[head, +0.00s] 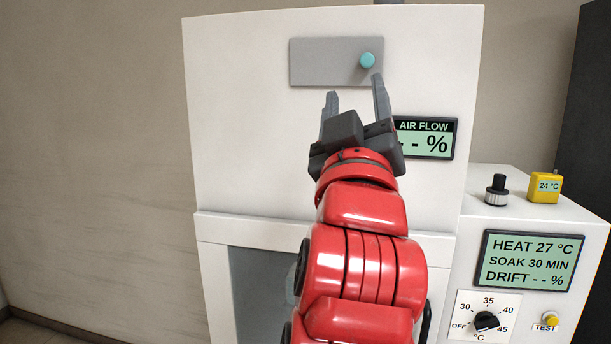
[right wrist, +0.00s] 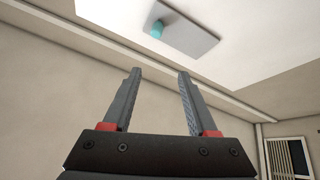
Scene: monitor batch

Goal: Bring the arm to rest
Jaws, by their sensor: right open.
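My right arm is red and reaches up in front of a white cabinet (head: 250,120) in the head view. My right gripper (head: 356,95) is open, with its two grey fingers apart and nothing between them. It points up, just below a grey plate (head: 315,62) with a round teal knob (head: 367,60). In the right wrist view the open gripper (right wrist: 157,98) shows empty, and the plate (right wrist: 190,38) and teal knob (right wrist: 157,29) lie beyond the fingertips. I cannot tell the exact gap to the knob. My left gripper is not in view.
An AIR FLOW display (head: 437,139) is partly hidden behind my gripper. At right, a lower white unit holds a black knob (head: 497,190), a yellow 24 °C block (head: 545,187), a HEAT 27 °C screen (head: 527,260), a dial (head: 487,322) and a TEST switch (head: 549,319). Left is bare wall.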

